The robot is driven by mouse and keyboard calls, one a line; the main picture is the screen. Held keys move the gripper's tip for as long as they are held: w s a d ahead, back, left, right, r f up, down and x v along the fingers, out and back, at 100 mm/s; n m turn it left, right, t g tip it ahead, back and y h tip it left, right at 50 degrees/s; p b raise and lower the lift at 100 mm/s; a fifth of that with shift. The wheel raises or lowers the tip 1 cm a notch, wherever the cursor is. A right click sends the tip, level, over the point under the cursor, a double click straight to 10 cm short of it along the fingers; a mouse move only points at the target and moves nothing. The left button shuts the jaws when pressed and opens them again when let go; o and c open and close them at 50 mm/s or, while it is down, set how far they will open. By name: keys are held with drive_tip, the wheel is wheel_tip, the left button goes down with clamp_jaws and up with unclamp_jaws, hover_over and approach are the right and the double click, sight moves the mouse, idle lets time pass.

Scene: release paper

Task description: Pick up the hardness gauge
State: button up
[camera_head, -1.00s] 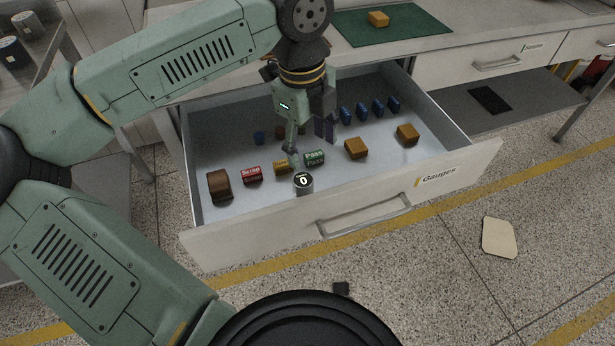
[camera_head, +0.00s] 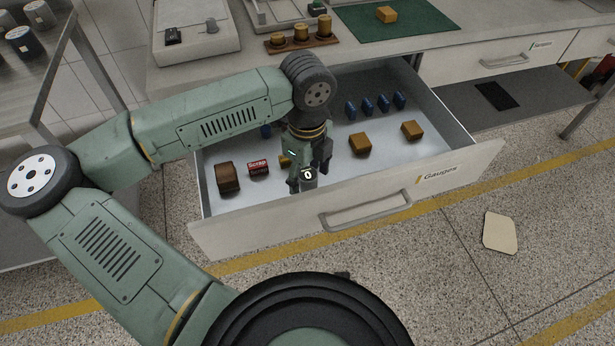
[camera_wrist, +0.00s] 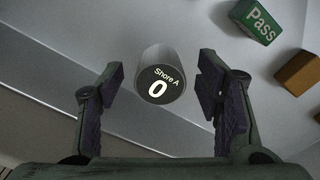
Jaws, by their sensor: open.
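The hardness gauge (camera_head: 308,176) is a small grey cylinder with a dark round face reading "0". It stands in the open drawer, close to the front panel. In the wrist view the gauge (camera_wrist: 159,82) shows "Shore A 0" on its face. My gripper (camera_head: 309,180) is down in the drawer at the gauge, and its fingers hide part of it. In the wrist view my open gripper (camera_wrist: 160,95) has one finger on each side of the gauge, with a gap on both sides.
The drawer front (camera_head: 350,205) is labelled "Gauges". A red "Scrap" block (camera_head: 258,169), a brown block (camera_head: 228,177), orange-brown blocks (camera_head: 360,144) and several blue pieces (camera_head: 382,104) share the drawer. A green "Pass" block (camera_wrist: 257,21) lies near the gauge.

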sight(307, 173)
drive_tip(key=shift+f, duration=0.15)
clamp_jaws()
idle(0.7)
wheel_tip(307, 173, up, 10)
drive_tip(key=shift+r+b, duration=0.1)
drive_tip(key=shift+b, duration=0.9)
